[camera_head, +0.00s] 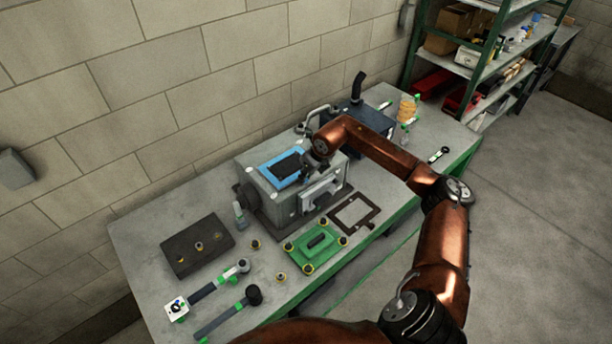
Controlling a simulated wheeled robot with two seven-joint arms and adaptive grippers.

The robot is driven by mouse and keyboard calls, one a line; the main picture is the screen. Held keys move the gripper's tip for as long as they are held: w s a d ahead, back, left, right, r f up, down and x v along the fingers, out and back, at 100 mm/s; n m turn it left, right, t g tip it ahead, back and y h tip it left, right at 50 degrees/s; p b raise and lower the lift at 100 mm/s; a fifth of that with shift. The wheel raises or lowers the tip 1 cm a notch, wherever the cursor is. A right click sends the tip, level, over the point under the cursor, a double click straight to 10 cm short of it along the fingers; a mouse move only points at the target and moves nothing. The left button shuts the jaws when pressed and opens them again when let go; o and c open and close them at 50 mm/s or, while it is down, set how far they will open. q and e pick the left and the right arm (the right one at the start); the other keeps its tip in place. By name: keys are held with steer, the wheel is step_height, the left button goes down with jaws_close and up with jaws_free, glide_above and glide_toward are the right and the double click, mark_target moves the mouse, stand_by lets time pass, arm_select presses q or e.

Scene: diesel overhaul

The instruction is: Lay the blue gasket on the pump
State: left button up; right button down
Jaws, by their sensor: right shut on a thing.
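The blue gasket (267,177) is a flat blue frame at the top of the grey pump (282,207), with a dark rectangle showing in its middle. It lies roughly in line with the pump's top face; whether it touches all round cannot be told. My right gripper (309,166) is at the gasket's right edge, above the pump, and shut on the gasket. The arm covers part of the pump's right top side. My left gripper is not in view.
A green cover plate (316,244) and a dark gasket frame (354,212) lie in front of the pump. A dark block (198,246), hammers (228,312) and small fittings lie left on the bench (140,240). A dark blue machine (366,118) stands behind my arm.

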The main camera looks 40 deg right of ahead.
steer(key=shift+s+f, duration=0.1)
steer(key=shift+f, duration=0.1)
steer(key=c, duration=1.8)
jaws_free()
steer(key=shift+c, duration=0.2)
steer(key=shift+r, duration=0.1)
steer(key=v, duration=1.2)
